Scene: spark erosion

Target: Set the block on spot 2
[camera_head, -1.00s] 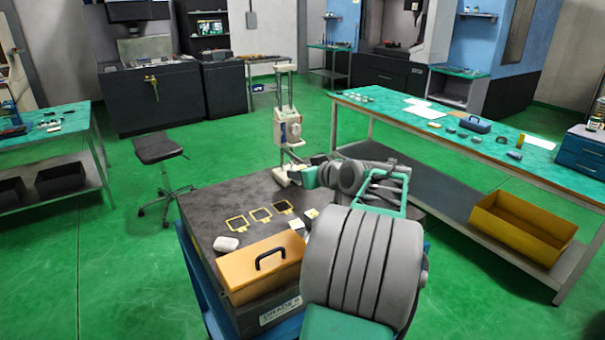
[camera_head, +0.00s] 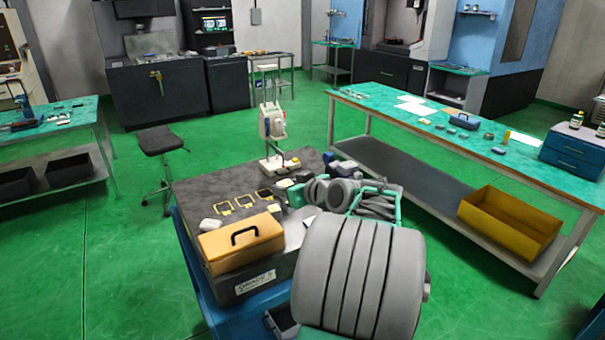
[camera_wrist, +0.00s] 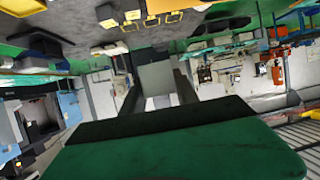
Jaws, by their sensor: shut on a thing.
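My gripper (camera_wrist: 157,88) is shut on a grey-green block (camera_wrist: 156,77), which shows between the two dark fingers in the wrist view. In the head view my gripper (camera_head: 284,190) is at the far right part of the dark plate, largely hidden by my arm; I cannot clearly make out the block there. Three yellow square outlines lie in a row on the plate: a left one (camera_head: 222,209), a middle one (camera_head: 244,201) and a right one (camera_head: 265,195) with a darker inside. The gripper is just right of the right outline. Their numbers are not readable.
An orange case (camera_head: 240,247) with a black handle stands at the plate's near edge. A white rounded piece (camera_head: 209,225) lies behind it, and a small pale piece (camera_head: 274,208) lies near the outlines. A white press-like stand (camera_head: 272,125) rises at the plate's far edge.

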